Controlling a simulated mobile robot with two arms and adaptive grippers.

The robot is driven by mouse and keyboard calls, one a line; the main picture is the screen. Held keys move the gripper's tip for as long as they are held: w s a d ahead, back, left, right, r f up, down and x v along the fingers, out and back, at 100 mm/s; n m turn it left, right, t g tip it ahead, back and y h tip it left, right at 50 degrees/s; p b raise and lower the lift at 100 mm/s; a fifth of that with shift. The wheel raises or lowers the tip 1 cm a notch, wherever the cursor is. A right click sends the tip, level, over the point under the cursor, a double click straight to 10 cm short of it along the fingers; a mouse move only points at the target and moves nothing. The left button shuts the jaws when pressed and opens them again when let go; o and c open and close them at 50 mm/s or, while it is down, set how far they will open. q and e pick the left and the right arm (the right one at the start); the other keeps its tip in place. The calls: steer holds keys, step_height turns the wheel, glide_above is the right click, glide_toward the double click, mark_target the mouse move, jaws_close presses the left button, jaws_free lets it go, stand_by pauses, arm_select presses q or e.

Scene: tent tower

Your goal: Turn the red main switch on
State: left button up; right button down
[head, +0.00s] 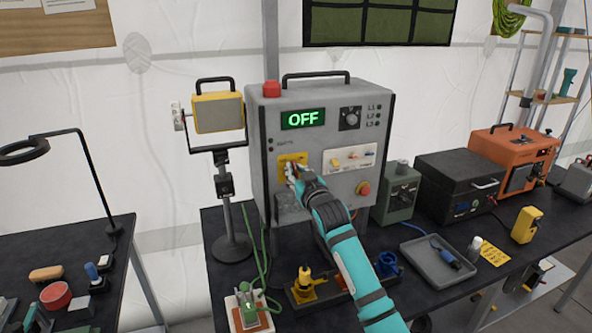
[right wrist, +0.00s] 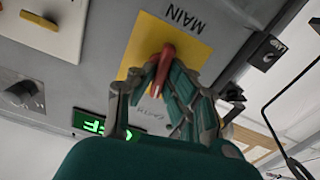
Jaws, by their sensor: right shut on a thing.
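The red main switch (right wrist: 165,62) sits on a yellow plate (right wrist: 142,45) marked MAIN in the right wrist view. The plate also shows in the head view (head: 291,159) on the front of a grey control box (head: 258,130). My right gripper (right wrist: 160,75) is shut on the red switch handle. In the head view the right gripper (head: 292,172) covers the switch. The box's display (head: 303,119) reads OFF in green. My left gripper is not in view.
A red button (head: 363,188) and a white breaker panel (head: 348,158) are right of the switch. A work lamp (head: 218,112) on a stand is at left. A grey tray (head: 425,268) and a yellow device (head: 526,224) are on the table at right.

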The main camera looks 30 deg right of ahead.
steer(key=m+p, duration=0.2)
steer(key=m, duration=0.3)
steer(key=shift+d+m, duration=0.1)
steer(key=shift+m, duration=0.3)
steer(key=m+p, duration=0.1)
steer(key=m, duration=0.3)
steer(key=shift+d+m+p, duration=0.1)
steer(key=shift+m+p, duration=0.25)
steer(key=shift+m, duration=0.05)
steer(key=shift+f, duration=0.1)
steer(key=c, duration=1.4)
jaws_free()
steer(key=shift+o, duration=0.2)
steer(key=v, duration=1.2)
steer(key=shift+m, duration=0.3)
